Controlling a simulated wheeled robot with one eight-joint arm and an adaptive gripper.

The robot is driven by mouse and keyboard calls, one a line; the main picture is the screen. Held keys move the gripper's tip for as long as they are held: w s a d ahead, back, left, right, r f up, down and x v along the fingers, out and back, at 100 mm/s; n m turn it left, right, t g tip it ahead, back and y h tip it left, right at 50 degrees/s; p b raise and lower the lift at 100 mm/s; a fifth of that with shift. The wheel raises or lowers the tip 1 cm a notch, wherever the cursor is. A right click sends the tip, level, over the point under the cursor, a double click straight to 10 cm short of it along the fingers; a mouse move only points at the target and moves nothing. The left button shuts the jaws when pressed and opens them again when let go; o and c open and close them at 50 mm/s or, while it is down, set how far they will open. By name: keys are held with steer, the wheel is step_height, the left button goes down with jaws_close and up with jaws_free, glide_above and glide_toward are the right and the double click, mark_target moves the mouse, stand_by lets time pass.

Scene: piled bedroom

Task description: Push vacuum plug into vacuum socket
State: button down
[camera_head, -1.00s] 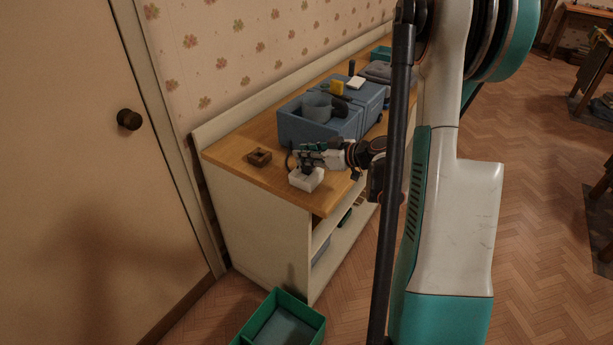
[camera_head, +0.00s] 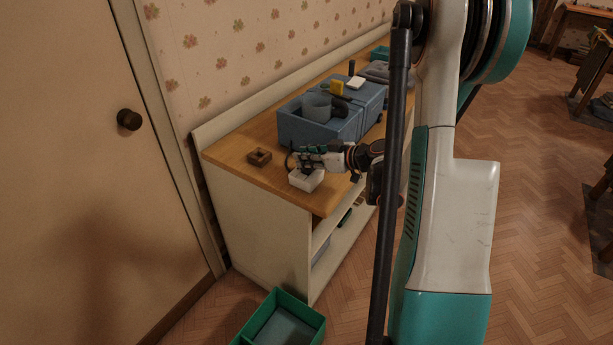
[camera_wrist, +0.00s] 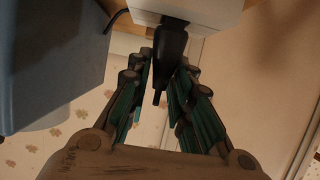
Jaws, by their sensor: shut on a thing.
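The white socket block (camera_head: 306,180) sits near the front corner of the wooden counter, and part of it shows at the top of the wrist view (camera_wrist: 195,9). The black vacuum plug (camera_wrist: 172,45) is between the fingers of my gripper (camera_wrist: 162,88), which is shut on it. The plug's far end meets the white block; I cannot tell how deep it sits. In the head view my gripper (camera_head: 308,158) is just above the block and hides most of the plug. A dark cable (camera_wrist: 115,20) shows at the upper left of the wrist view.
A small brown block (camera_head: 259,157) lies on the counter (camera_head: 237,150) to the left. A blue bin (camera_head: 300,128) with a grey pot (camera_head: 317,106) stands just behind my gripper. A green tray (camera_head: 290,318) is on the floor by the cabinet.

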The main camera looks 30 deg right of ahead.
steer(key=shift+f, duration=0.3)
steer(key=c, duration=0.6)
jaws_free()
steer(key=shift+o, duration=0.2)
steer(key=o, duration=0.4)
steer(key=shift+o, duration=0.8)
